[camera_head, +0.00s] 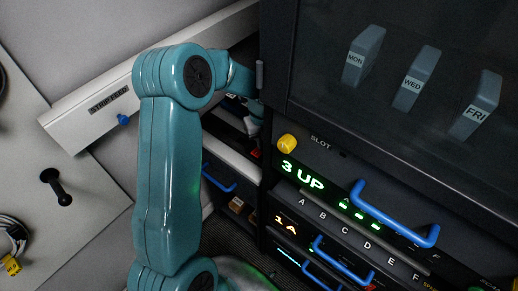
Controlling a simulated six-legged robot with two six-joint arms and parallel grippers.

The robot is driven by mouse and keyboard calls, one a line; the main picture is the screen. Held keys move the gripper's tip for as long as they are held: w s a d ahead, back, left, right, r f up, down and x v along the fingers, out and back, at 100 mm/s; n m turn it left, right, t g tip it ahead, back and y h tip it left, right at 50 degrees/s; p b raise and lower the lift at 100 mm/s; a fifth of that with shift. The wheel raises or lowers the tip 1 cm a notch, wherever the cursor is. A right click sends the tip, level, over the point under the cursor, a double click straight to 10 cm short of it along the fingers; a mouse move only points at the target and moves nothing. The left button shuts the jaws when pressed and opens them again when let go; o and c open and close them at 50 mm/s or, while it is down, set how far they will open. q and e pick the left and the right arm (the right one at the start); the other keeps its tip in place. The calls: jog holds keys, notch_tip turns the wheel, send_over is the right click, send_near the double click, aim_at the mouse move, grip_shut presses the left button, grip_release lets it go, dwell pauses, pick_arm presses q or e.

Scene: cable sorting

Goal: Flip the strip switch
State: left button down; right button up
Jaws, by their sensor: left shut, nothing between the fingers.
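My left arm, teal, rises through the middle of the view and bends toward the recess beside the dark cabinet. My left gripper (254,125) is shut and empty at that recess, small and partly hidden by my own arm. A small red part (256,153) shows just below the gripper; I cannot tell whether it is the strip switch or whether the fingers touch it. A white panel (75,127) at the left has a dark label that seems to begin with "STRIP", and a blue knob (124,120). My right gripper is not in view.
The dark cabinet (276,75) at the right holds blocks marked MON, WED and FRI behind glass. Below are a yellow knob (287,144), a lit "3 UP" display (302,175) and blue handles (395,212) that stick out. A black knob (56,187) and coiled cable (10,238) are at the left.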

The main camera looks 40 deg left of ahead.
pick_arm(q)
notch_tip(320, 180, up, 4)
jog(key=shift+f+p, duration=0.15)
jog(key=shift+p, duration=1.05)
notch_tip(320, 180, up, 2)
jog(key=shift+r+p, duration=0.1)
jog(key=shift+p, duration=0.8)
jog(key=shift+r+p, duration=0.3)
jog(key=shift+r, duration=0.05)
